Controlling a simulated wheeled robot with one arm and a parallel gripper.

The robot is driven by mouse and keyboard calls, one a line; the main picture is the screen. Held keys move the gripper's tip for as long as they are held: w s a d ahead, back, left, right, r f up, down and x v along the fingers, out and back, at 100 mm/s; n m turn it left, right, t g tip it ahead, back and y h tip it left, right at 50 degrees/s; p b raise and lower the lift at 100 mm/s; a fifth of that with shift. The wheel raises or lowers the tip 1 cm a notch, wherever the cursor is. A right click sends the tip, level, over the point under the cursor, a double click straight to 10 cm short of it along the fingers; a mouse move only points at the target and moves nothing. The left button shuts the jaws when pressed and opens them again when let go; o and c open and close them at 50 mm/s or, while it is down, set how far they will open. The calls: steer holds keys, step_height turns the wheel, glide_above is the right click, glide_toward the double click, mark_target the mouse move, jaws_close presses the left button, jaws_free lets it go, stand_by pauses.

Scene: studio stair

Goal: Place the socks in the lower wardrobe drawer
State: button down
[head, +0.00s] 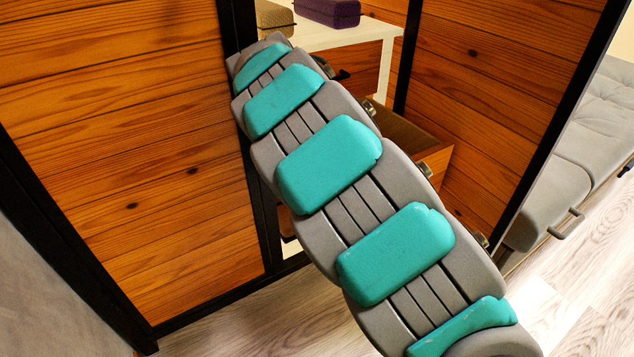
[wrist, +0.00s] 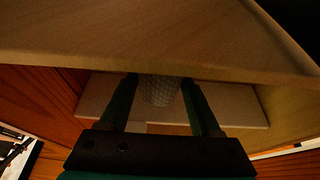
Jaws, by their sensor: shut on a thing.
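A pale, textured rolled thing, seemingly the socks (wrist: 160,90), sits between the two dark green fingers of my gripper (wrist: 160,97) in the wrist view. My gripper is shut on it. Part of the thing is hidden under a wooden panel edge in front of it. In the head view my arm reaches into the wardrobe, and its far end hides my gripper and the socks. An open wooden drawer (head: 436,164) shows low in the wardrobe, partly behind my arm; I cannot see its whole inside.
A broad wooden panel (wrist: 150,35) lies close across the top of the wrist view, with a pale board (wrist: 95,100) beyond. In the head view, a tan box (head: 274,18) and a purple box (head: 328,11) stand on the white shelf (head: 345,38). Wooden walls with black posts flank my arm.

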steer(key=shift+f+b, duration=0.45)
steer(key=shift+f, duration=1.35)
steer(key=shift+f, duration=0.2)
steer(key=shift+c, duration=0.5)
jaws_free()
steer(key=v, duration=1.2)
steer(key=shift+r+p, duration=0.15)
steer(key=shift+p, duration=0.3)
